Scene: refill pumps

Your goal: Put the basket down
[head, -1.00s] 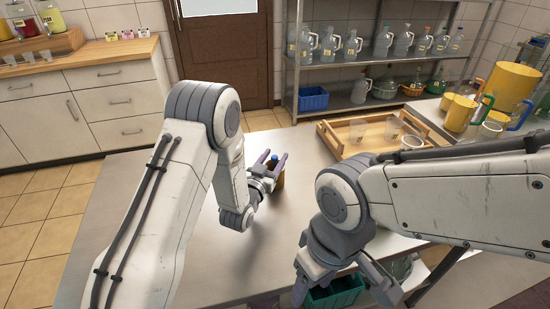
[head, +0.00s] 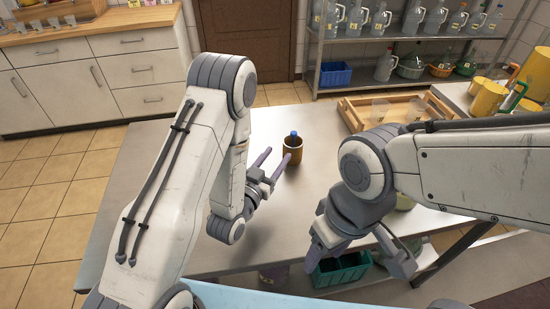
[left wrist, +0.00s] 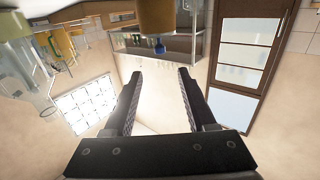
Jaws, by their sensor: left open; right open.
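The open fingers also show in the left wrist view (left wrist: 160,100). My right gripper (head: 352,258) is open and points down at the table's front edge, in front of a green divided basket (head: 342,275) in the picture.
A wooden tray (head: 350,116) with clear cups lies at the table's back right. Yellow jugs (head: 488,98) stand on the counter at right. Behind, a metal shelf holds clear jugs, a blue crate (head: 333,74) and a wicker basket (head: 440,70). The table's left part is clear.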

